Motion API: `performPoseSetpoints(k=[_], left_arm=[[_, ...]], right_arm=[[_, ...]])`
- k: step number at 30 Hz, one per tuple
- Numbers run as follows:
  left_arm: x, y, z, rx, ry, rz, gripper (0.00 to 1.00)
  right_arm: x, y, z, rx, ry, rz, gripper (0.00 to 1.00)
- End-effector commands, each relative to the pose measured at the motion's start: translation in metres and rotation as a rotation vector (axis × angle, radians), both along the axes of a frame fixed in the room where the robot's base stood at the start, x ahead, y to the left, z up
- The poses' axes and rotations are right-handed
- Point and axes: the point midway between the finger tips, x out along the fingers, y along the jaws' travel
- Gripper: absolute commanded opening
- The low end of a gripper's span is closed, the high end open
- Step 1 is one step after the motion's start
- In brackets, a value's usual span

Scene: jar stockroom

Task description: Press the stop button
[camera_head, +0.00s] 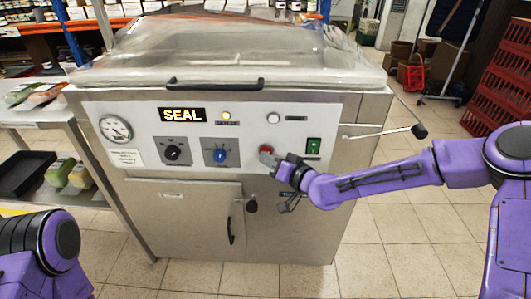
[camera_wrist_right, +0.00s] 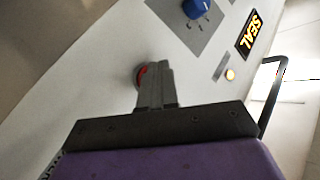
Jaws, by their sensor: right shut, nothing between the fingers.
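The red stop button (camera_head: 266,149) is on the front panel of a steel machine (camera_head: 190,220), right of the blue knob. My right gripper (camera_head: 268,158) is shut and empty, with its fingertips at the button and hiding part of it. In the right wrist view the red button (camera_wrist_right: 140,76) shows just beside the shut fingers (camera_wrist_right: 156,72). I cannot tell whether they touch it. My left gripper is not in view; only part of my left arm shows at the lower left.
The panel has a lit "SEAL" display (camera_head: 182,115), a lit amber lamp (camera_head: 227,115), a black knob (camera_head: 172,152), a blue knob (camera_head: 220,155) and a green switch (camera_head: 313,146). A lid handle (camera_head: 215,85) and a side lever (camera_head: 418,131) stick out.

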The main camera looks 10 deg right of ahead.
Motion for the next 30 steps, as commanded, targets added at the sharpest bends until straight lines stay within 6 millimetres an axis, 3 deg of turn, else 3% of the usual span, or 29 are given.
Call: performPoseSetpoints(k=[30], left_arm=[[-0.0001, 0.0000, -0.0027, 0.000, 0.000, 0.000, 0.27]], right_arm=[[0.0085, -0.0025, 0.0004, 0.000, -0.001, -0.001, 0.00]])
